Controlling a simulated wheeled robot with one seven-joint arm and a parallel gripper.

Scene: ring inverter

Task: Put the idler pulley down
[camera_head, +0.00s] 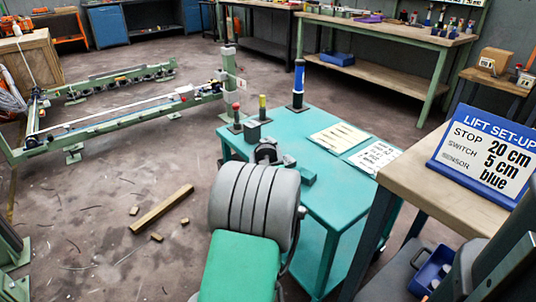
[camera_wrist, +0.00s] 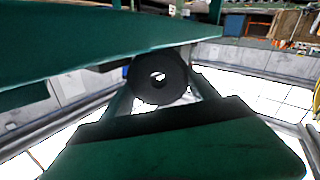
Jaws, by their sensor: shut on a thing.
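The idler pulley (camera_wrist: 158,78) is a dark round wheel with a hole through its middle. It shows in the wrist view between the fingers of my gripper (camera_wrist: 160,84), which is shut on it. In the head view my arm reaches over the near edge of the teal table (camera_head: 325,200). A small dark round part (camera_head: 266,152), apparently the pulley, shows just beyond the arm. My arm hides most of the gripper there. I cannot tell whether the pulley touches the tabletop.
Two printed sheets (camera_head: 340,137) lie at right. A sign (camera_head: 487,155) stands on a wooden bench. A wooden bar (camera_head: 162,209) lies on the floor.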

